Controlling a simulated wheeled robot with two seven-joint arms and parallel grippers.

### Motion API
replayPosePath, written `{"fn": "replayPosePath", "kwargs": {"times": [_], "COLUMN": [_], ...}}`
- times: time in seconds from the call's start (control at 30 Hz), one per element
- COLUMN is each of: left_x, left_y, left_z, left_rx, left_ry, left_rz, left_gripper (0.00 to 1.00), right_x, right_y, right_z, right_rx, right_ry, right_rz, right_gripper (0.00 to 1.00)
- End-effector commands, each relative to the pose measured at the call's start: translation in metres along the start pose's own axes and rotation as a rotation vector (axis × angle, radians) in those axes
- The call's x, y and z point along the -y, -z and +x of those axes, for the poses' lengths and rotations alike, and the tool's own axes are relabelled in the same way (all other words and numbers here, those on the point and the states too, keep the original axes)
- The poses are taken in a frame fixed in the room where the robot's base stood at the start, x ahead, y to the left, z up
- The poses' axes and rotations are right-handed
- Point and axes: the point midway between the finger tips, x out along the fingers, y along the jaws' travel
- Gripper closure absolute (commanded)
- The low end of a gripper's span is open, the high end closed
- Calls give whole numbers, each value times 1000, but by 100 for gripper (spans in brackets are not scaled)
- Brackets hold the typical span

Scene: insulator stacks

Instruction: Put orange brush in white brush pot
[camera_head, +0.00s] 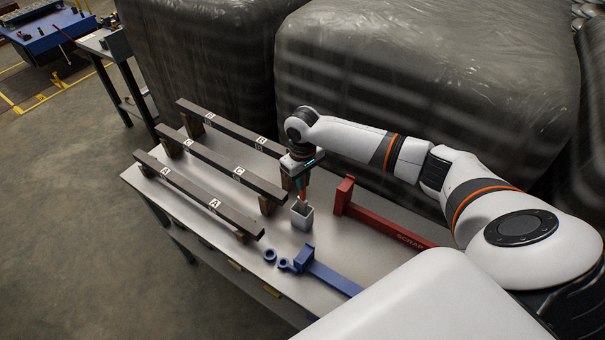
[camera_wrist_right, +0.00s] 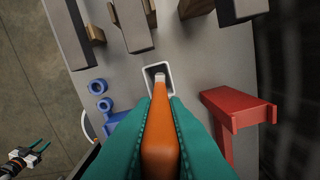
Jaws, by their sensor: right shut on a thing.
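The white brush pot (camera_head: 302,219) stands upright on the metal table. It also shows in the right wrist view as a square white rim (camera_wrist_right: 147,74). My right gripper (camera_head: 303,172) is above the pot. Its teal fingers are shut on the orange brush (camera_wrist_right: 161,142), which points down with its pale tip at the pot's mouth. I cannot tell whether the tip is inside the rim or just above it. In the head view the brush (camera_head: 303,187) is small and partly hidden. My left gripper (camera_wrist_right: 38,147) shows small at the lower left of the right wrist view, apart from the table, fingers spread.
Dark lettered rails (camera_head: 197,194) on wooden blocks lie left of the pot. A red bracket (camera_head: 376,220) labelled scrap lies right of it. A blue bracket (camera_head: 328,272) and blue rings (camera_head: 270,255) lie in front. Large wrapped bales (camera_head: 430,75) stand behind the table.

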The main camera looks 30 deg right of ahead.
Motion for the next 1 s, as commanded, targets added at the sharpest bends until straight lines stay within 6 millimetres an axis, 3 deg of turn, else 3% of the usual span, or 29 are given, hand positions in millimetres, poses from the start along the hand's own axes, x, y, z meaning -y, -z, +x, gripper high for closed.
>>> {"fn": "replayPosePath", "kwargs": {"times": [0.5, 0.97, 1.0], "left_x": [-6, -7, -7], "left_y": [4, 4, 4], "left_z": [18, 19, 19], "left_rx": [-3, -4, -4], "left_ry": [-8, -9, -9], "left_rz": [4, 1, 1], "left_gripper": [64, 64, 64], "right_x": [0, 0, 0], "right_y": [-1, -1, -1], "right_z": [46, 51, 51], "right_rx": [0, 1, 1], "right_ry": [0, 0, 0], "right_rz": [1, 0, 0], "right_gripper": [100, 100, 83]}}
